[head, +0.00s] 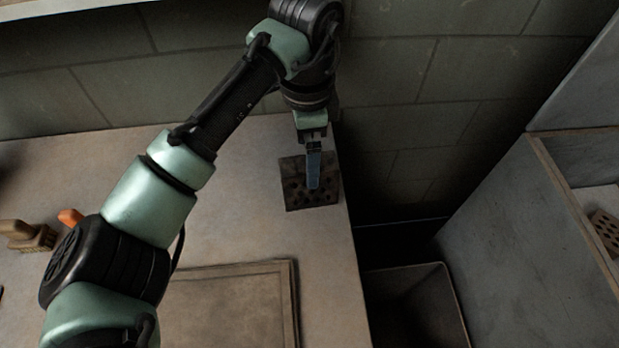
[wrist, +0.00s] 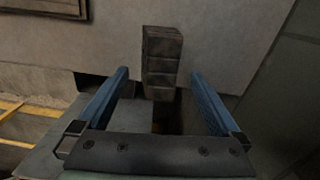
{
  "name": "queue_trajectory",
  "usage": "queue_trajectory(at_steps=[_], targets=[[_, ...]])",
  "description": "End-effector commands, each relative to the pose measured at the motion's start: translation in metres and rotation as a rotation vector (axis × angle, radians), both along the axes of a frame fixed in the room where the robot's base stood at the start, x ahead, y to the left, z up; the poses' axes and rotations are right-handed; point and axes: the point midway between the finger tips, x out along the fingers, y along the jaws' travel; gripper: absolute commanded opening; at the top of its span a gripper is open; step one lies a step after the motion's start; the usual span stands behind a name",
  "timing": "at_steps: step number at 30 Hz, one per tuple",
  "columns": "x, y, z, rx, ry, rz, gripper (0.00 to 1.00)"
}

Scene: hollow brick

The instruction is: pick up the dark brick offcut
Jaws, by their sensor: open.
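The dark brick offcut (head: 297,191) is a squarish dark block with several holes, lying near the right edge of the pale worktop in the head view. In the wrist view a dark grooved block, which appears to be the offcut (wrist: 162,50), shows between the fingers. My gripper (head: 313,185) reaches down over the brick, its blue fingers in front of it. In the wrist view my gripper (wrist: 160,75) is open, with a finger on each side of the block and visible gaps between. I cannot tell how far the fingertips reach down along it.
A framed board (head: 230,305) lies on the worktop in front. A brush (head: 28,236) and an orange-handled item (head: 70,217) are at left. A block wall (head: 440,75) stands behind. A dark bin (head: 415,305) sits below the worktop's right edge. Another holed brick (head: 606,230) is at far right.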

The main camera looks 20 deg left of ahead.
Motion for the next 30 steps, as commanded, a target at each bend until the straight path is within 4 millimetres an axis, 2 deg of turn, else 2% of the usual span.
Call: queue_trajectory(at_steps=[5,12,15,23,30], targets=[[0.0,-0.001,-0.012,0.0,0.0,0.0,1.0],[-0.002,-0.003,-0.047,0.001,0.0,0.001,1.0],[-0.002,-0.004,-0.056,0.0,-0.001,0.0,1.0],[-0.001,-0.004,-0.058,0.0,-0.002,0.0,1.0],[-0.001,-0.004,-0.058,0.0,-0.002,0.0,0.59]])
